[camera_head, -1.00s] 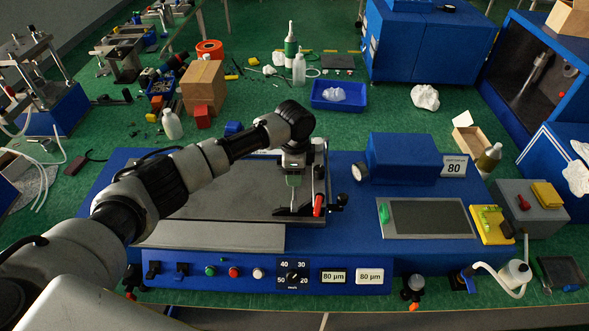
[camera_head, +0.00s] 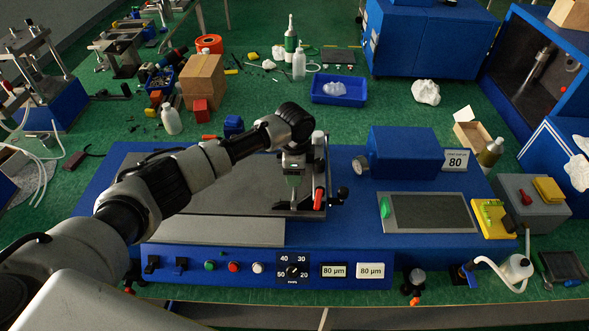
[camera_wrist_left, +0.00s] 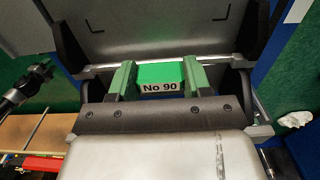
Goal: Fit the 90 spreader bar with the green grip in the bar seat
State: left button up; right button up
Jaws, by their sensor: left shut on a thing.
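My left gripper (camera_head: 293,184) is over the right end of the grey coating bed (camera_head: 235,195) on the blue machine. In the left wrist view its two green fingers (camera_wrist_left: 160,80) are shut on the green grip (camera_wrist_left: 160,73) of the spreader bar, labelled "No 90". A thin silvery bar (camera_wrist_left: 218,60) runs crosswise at the grip, between dark side brackets (camera_wrist_left: 244,92). I cannot tell whether the bar rests in the seat or is just above it. In the head view the gripper and arm hide much of the bar and seat. My right gripper is not in view.
A red-handled lever (camera_head: 319,198) and black knob (camera_head: 342,194) stand just right of the gripper. The front panel (camera_head: 200,267) has switches, a dial and two "80 µm" displays. The left bed is clear.

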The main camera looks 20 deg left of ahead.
pick_arm(q)
jog(key=shift+f, duration=0.15)
jog(key=o, duration=1.1)
jog(key=shift+s+f, duration=0.1)
jog(key=shift+r+b, duration=0.3)
jog(key=shift+r, duration=0.2)
notch_tip(320, 180, up, 10)
jog(key=b, duration=0.2)
jog(key=shift+b, duration=0.3)
